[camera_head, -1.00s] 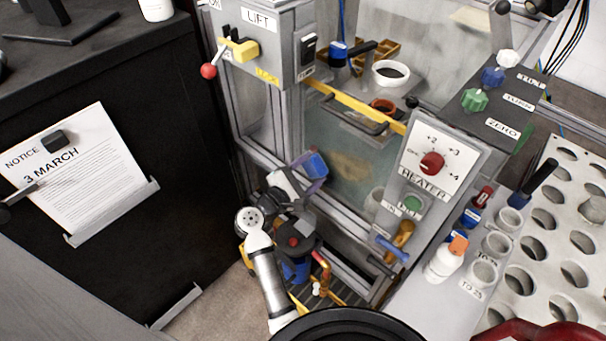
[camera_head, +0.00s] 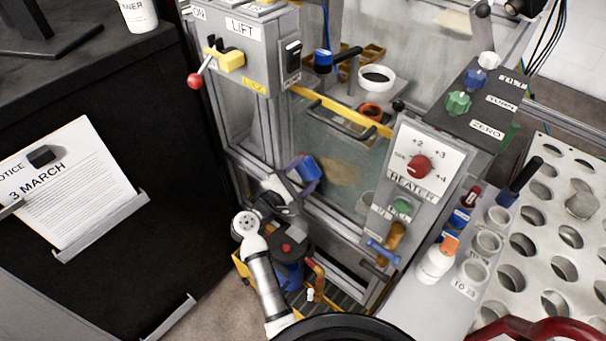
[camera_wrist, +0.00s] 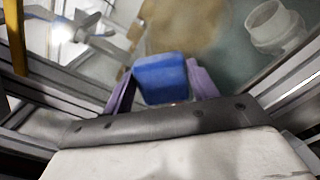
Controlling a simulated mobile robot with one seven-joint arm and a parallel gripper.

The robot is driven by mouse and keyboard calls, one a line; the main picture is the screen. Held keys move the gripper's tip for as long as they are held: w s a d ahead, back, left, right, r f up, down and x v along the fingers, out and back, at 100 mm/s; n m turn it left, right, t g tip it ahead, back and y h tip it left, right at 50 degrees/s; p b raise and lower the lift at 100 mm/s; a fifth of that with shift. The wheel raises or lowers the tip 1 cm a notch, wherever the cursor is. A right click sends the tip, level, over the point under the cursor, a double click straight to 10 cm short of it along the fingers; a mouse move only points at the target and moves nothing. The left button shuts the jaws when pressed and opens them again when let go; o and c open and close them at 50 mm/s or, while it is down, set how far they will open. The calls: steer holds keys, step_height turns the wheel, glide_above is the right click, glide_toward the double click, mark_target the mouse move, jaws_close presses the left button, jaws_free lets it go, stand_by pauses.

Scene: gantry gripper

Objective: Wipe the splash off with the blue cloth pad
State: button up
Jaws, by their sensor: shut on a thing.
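The blue cloth pad (camera_wrist: 160,78) is between the purple fingers of my gripper (camera_wrist: 158,88), which is shut on it. In the head view the pad (camera_head: 308,169) and my gripper (camera_head: 299,172) are at the front of the glass-walled cabinet, low on its panel. The splash (camera_head: 338,170) is a tan, irregular patch on the greenish pane, just right of the pad. In the wrist view the splash (camera_wrist: 185,30) shows just beyond the pad's far edge. I cannot tell whether the pad touches the pane.
Metal frame bars border the pane. A yellow bar with a dark handle (camera_head: 340,120) crosses above it. The heater panel (camera_head: 418,165) stands to the right. A white cup (camera_wrist: 272,25) shows near the splash. A perforated rack (camera_head: 560,240) fills the far right.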

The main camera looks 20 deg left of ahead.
steer(key=shift+x, duration=0.85)
